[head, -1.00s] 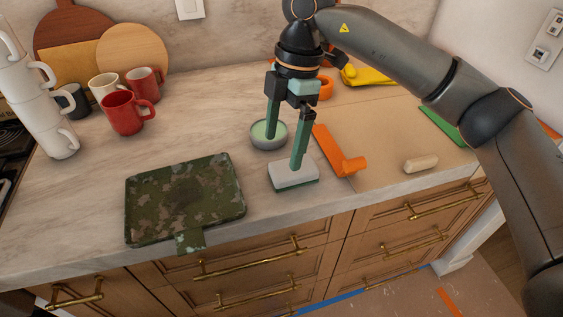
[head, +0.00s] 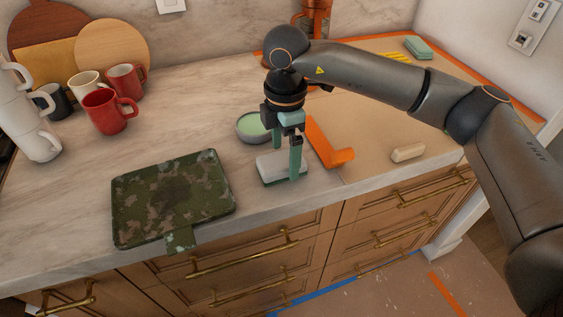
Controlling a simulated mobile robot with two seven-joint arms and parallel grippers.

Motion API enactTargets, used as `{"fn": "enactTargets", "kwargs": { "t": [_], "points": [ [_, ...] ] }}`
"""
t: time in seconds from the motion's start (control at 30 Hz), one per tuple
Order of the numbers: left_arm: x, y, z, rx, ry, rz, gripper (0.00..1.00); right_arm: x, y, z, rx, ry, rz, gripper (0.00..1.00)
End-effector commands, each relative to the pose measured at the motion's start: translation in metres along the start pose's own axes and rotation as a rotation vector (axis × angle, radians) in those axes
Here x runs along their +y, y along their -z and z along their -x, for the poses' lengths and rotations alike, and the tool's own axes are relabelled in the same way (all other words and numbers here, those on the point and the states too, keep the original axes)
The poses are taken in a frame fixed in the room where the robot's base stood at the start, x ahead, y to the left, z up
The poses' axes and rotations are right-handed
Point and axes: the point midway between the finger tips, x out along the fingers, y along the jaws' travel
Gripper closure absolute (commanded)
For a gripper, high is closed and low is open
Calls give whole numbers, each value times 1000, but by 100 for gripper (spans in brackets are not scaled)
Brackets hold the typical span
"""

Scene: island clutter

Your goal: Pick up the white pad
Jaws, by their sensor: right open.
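The white pad (head: 268,167), a flat block with a white top and a green underside, lies on the counter near its front edge. My right gripper (head: 287,163) points down at it from above. Its jaws are open, with one green finger at the pad's right front side and the other toward its back, partly hidden. I cannot tell whether the fingers touch the pad. My left gripper is not in view.
A grey bowl with green contents (head: 252,127) stands just behind the pad. An orange angled piece (head: 325,145) lies close to its right. A camouflage case (head: 172,198) lies left. A beige block (head: 408,152) is farther right. Mugs (head: 109,111) stand back left.

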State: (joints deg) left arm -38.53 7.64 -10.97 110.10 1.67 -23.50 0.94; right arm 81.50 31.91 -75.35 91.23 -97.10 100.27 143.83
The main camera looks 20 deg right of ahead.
Motion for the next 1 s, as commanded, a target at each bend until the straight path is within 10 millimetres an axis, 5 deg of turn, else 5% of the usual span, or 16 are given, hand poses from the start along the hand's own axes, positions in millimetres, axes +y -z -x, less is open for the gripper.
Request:
{"fn": "enactTargets", "kwargs": {
  "t": [0.13, 0.4, 1.0],
  "points": [
    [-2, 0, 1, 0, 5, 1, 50, 0, 0, -17, 1, 1, -1, 0],
    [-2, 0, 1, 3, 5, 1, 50, 0, 0, -20, 0, -1, 0, 0],
    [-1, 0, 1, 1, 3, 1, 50, 0, 0, -20, 1, -1, 0, 66]
  ]
}}
